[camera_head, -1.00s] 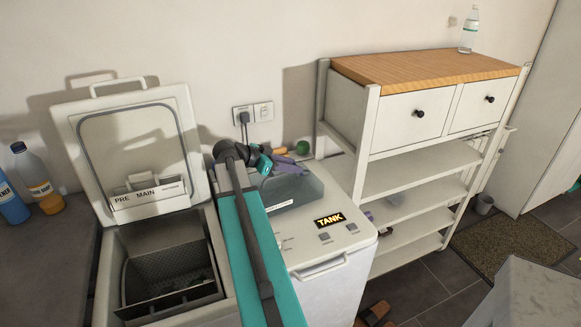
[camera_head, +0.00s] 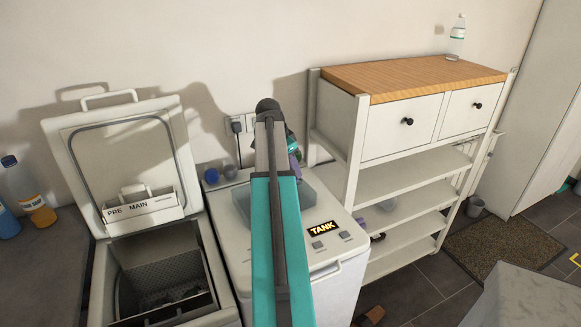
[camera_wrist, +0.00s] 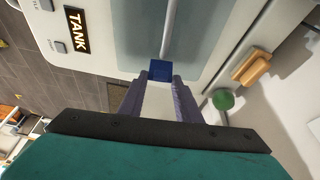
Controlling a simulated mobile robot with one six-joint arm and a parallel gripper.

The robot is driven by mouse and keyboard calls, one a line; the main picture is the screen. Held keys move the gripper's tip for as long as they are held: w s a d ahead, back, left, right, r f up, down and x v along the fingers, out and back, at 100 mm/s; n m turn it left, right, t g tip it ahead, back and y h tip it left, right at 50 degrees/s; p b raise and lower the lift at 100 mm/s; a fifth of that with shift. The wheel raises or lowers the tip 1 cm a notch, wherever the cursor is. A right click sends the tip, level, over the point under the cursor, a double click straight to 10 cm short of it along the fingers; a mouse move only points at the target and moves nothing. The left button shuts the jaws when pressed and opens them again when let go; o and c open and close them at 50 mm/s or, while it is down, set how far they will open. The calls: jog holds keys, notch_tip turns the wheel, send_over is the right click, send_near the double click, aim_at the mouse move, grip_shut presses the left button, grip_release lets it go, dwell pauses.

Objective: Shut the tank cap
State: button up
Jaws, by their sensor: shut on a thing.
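The right-hand white toploader (camera_head: 338,280) has a lit TANK label (camera_head: 323,228) on its top; the label also shows in the wrist view (camera_wrist: 77,30). A grey translucent panel (camera_head: 308,205) is set in that top, partly behind my arm. In the wrist view, the panel (camera_wrist: 195,40) has a pale bar (camera_wrist: 171,25) along it, with a blue tab (camera_wrist: 160,70) at the bar's near end. My gripper's purple fingers (camera_wrist: 160,84) are shut on the blue tab. In the head view my arm hides the fingertips and the tab. I cannot tell which part is the cap.
The left toploader's lid (camera_head: 125,150) stands open. Two round knobs (camera_head: 221,173) sit at the back left of the TANK machine. A green knob (camera_wrist: 222,100) and an orange block (camera_wrist: 253,67) are near my gripper. A shelf unit (camera_head: 400,125) stands close on the right.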

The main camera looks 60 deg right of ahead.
jog(key=shift+s+d+r+t+y+p, duration=0.1)
jog(key=shift+s+d+t+y+p, duration=0.15)
jog(key=shift+d+y, duration=0.25)
jog(key=shift+s+d+t+y+p, duration=0.15)
jog(key=shift+d+t+y+p, duration=0.2)
jog(key=shift+y, duration=0.15)
jog(key=d+t+y+p, duration=0.1)
jog(key=s+f+t+y+p, duration=0.1)
jog(key=y, duration=0.1)
jog(key=shift+d+y, duration=0.3)
jog(key=shift+d, duration=0.1)
jog(key=shift+s+d+f+t+y+p, duration=0.25)
jog(key=shift+d+f+t+y+p, duration=0.15)
jog(key=shift+t+y+p, duration=0.45)
jog(key=shift+s+f+y, duration=0.1)
jog(key=shift+f+y, duration=0.25)
jog(key=shift+y, duration=0.3)
jog(key=o, duration=0.7)
